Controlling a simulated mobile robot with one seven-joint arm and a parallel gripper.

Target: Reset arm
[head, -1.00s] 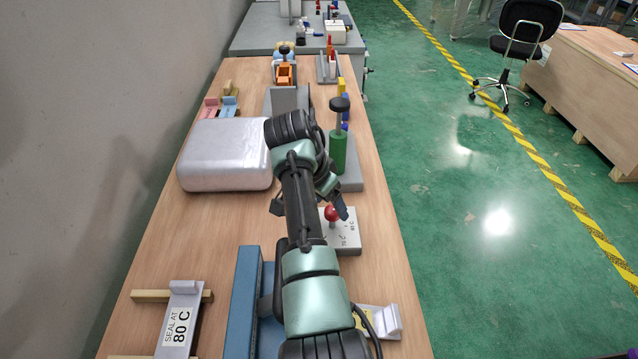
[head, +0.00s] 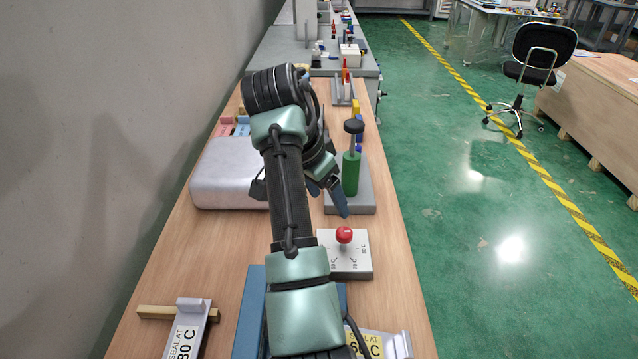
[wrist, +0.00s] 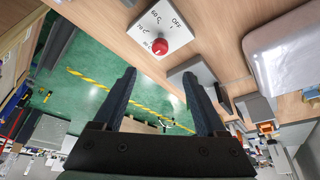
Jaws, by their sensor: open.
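My gripper (wrist: 163,95) is open and empty in the wrist view, its two dark fingers spread apart. In the head view, my gripper (head: 328,190) is raised above the bench, partly hidden behind my arm. A white dial box with a red knob (head: 344,235) stands on the bench nearer than the gripper. The red knob (wrist: 160,46) also shows in the wrist view, beyond the fingers and apart from them, with OFF and temperature marks around it.
A green cylinder with a black-topped post (head: 351,172) stands on a grey base close to the gripper. A silver rounded box (head: 228,175) is on the left. A blue block (head: 249,315) and "SEAL AT" signs (head: 188,330) are in front. Green floor lies right.

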